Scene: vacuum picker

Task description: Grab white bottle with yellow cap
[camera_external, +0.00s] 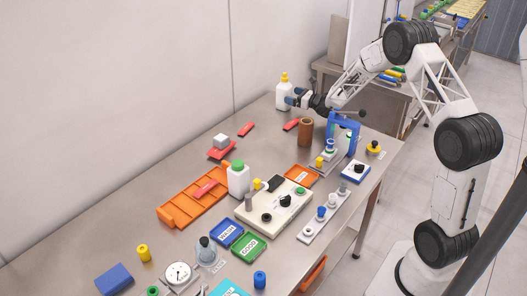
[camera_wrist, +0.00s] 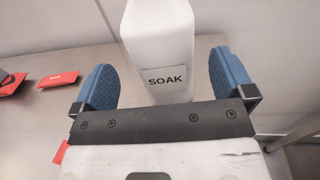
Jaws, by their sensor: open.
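The white bottle with a yellow cap (camera_external: 283,97) stands upright near the back edge of the table, by the wall. In the wrist view the white bottle (camera_wrist: 157,45) fills the upper middle, with a "SOAK" label facing me; its cap is out of that frame. My gripper (camera_external: 295,96) is at the bottle's right side in the external view. In the wrist view my gripper (camera_wrist: 168,85) is open, with one blue finger on each side of the bottle and gaps visible on both sides. I cannot tell how deep the bottle sits between the fingers.
Red pieces (camera_external: 246,129) lie on the table near the bottle. A brown cylinder (camera_external: 306,132) and a blue frame (camera_external: 343,133) stand beneath and beside my arm. Another white bottle with a green cap (camera_external: 238,180) stands mid-table. The wall runs close behind the yellow-capped bottle.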

